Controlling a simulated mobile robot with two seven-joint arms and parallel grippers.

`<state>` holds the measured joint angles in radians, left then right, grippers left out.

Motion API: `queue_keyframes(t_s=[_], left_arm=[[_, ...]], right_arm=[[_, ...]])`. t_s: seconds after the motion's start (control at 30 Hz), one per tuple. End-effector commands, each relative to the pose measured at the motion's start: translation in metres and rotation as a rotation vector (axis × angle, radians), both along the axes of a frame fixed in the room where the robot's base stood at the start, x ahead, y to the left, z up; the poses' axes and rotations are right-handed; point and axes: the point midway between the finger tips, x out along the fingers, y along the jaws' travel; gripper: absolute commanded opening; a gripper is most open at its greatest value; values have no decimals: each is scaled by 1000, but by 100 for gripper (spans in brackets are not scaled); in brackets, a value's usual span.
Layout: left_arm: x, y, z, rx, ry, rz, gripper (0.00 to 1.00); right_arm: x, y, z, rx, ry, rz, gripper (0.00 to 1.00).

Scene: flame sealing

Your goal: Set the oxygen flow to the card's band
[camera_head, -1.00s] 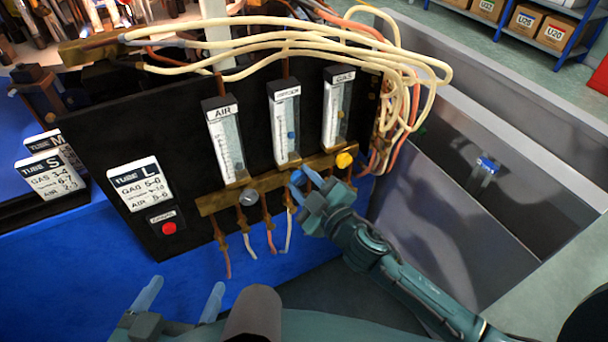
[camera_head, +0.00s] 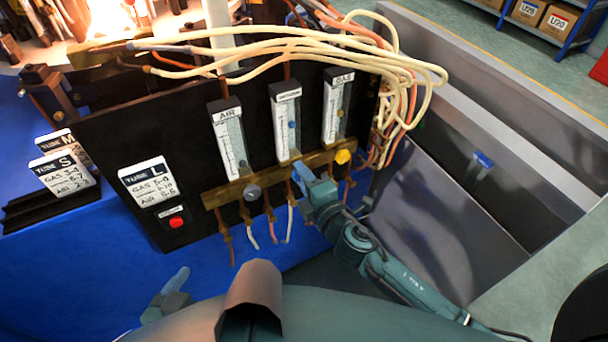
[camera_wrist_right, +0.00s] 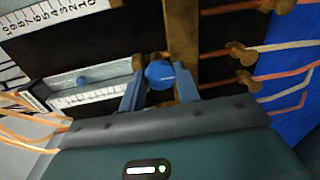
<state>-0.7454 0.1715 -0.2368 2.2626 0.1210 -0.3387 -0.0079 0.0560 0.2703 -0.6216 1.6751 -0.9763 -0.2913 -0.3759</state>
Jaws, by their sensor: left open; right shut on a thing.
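The oxygen flowmeter (camera_head: 287,108) is the middle of three tubes on the black panel. Its blue float (camera_head: 292,125) sits around mid-tube, and it also shows in the right wrist view (camera_wrist_right: 82,80). The exact reading is too small to tell. My right gripper (camera_head: 301,172) is at the brass bar under this tube, shut on the round blue oxygen knob (camera_wrist_right: 160,74). The TUBE L card (camera_head: 148,183) is on the panel's left; its oxygen line is too blurred to read surely. My left gripper (camera_head: 172,290) is open and empty at the lower left, partly hidden.
The air flowmeter (camera_head: 228,140) with its grey knob (camera_head: 252,191) and the gas flowmeter (camera_head: 337,106) with its yellow knob (camera_head: 343,156) flank the oxygen tube. A red button (camera_head: 176,222) is below the card. Cream and orange hoses loop above the panel.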

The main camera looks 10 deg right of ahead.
Motion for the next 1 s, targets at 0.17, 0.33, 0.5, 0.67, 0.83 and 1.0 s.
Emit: queue_keyframes(t_s=[0.17, 0.33, 0.5, 0.67, 0.83, 1.0], left_arm=[[2, 0, 2, 0, 2, -1, 89], [1, 0, 2, 0, 6, -1, 89], [1, 0, 1, -1, 9, -1, 89], [1, 0, 1, -1, 9, 0, 89], [1, 0, 1, -1, 9, 0, 89], [1, 0, 1, -1, 9, 1, 89]], right_arm=[[-1, 1, -1, -93, -30, 1, 9], [-1, 1, -2, -151, -51, 1, 9], [-1, 1, -2, -176, -60, 0, 9], [-1, 1, -2, -184, -63, 0, 9], [-1, 1, -2, -183, -62, 0, 9], [-1, 0, -2, -183, -62, 0, 38]])
